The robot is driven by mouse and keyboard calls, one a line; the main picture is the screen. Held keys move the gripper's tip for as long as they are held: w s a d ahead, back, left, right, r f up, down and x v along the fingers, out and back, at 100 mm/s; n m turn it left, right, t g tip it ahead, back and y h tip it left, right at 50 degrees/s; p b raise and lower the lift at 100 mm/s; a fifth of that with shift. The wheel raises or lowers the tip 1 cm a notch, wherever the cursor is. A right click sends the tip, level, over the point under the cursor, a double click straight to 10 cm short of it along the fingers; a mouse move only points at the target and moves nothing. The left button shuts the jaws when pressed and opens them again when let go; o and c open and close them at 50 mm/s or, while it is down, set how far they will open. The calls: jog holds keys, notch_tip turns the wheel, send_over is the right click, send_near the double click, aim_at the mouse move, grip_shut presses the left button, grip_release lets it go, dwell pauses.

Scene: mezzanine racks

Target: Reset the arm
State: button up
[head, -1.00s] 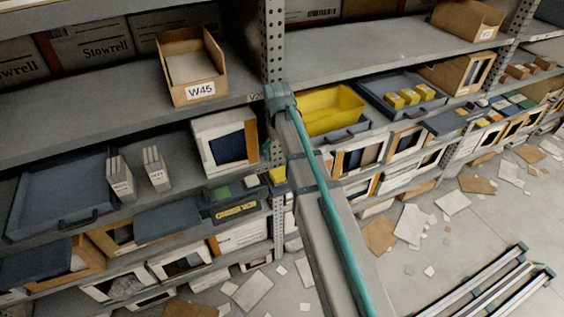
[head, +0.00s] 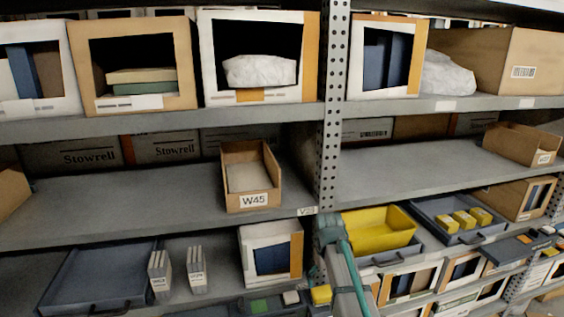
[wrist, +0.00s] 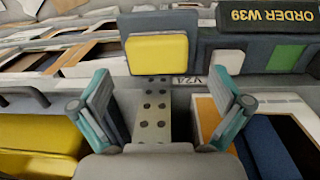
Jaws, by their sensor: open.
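My gripper (wrist: 158,100) is open, with its two teal-padded fingers spread wide and nothing between them. Past the fingers, in the wrist view, are a perforated grey upright (wrist: 152,128) and a yellow block (wrist: 157,53). The gripper touches neither as far as I can tell. In the head view my grey and teal arm (head: 346,270) rises from the bottom edge, in front of the rack beside the upright. I cannot make out my fingers in the head view.
The yellow tub (head: 378,230) and grey tray (head: 447,222) lie right of the upright (head: 333,110). The W45 bin (head: 252,178) is on the shelf to its left. A white box (head: 272,252) and the yellow block (head: 321,294) are close to the arm. The middle shelf (head: 405,165) has free room.

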jog(key=s+f+m+g, duration=0.2)
jog(key=s+f, duration=2.2)
jog(key=f, duration=0.4)
jog(key=s+f+g, duration=0.2)
jog(key=s+f, duration=0.3)
jog(key=s, duration=0.6)
jog(key=s+f+g, duration=0.2)
jog(key=s+f, duration=0.4)
jog(key=s, duration=0.5)
jog(key=shift+s+d+g+y, duration=0.25)
jog(key=shift+s+g+y, duration=0.05)
jog(key=shift+s+g, duration=0.1)
